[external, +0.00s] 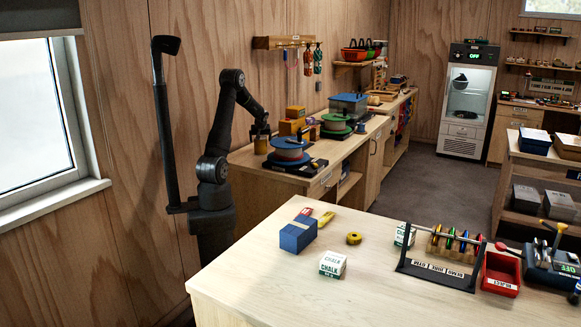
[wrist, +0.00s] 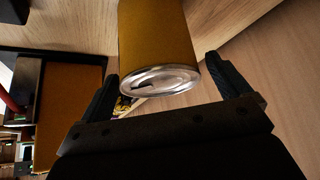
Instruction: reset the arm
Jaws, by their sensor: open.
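My gripper (external: 260,130) is over the left end of the back counter, with the arm bent down from above. In the wrist view its two dark fingers (wrist: 172,84) are spread apart. A yellow-brown can (wrist: 157,40) with a silvery metal end shows between and beyond the fingertips, with a gap visible at its sides. In the external view the can (external: 261,146) is small, just below the gripper at the counter's left end. I cannot tell whether any finger touches it.
A blue-and-orange spool (external: 288,150) and a yellow-orange box (external: 291,126) are right of the can. A green-topped spool (external: 335,124) is farther along. The front table (external: 250,280) holds a blue box (external: 298,234), chalk boxes and a rack. A wall and window are at left.

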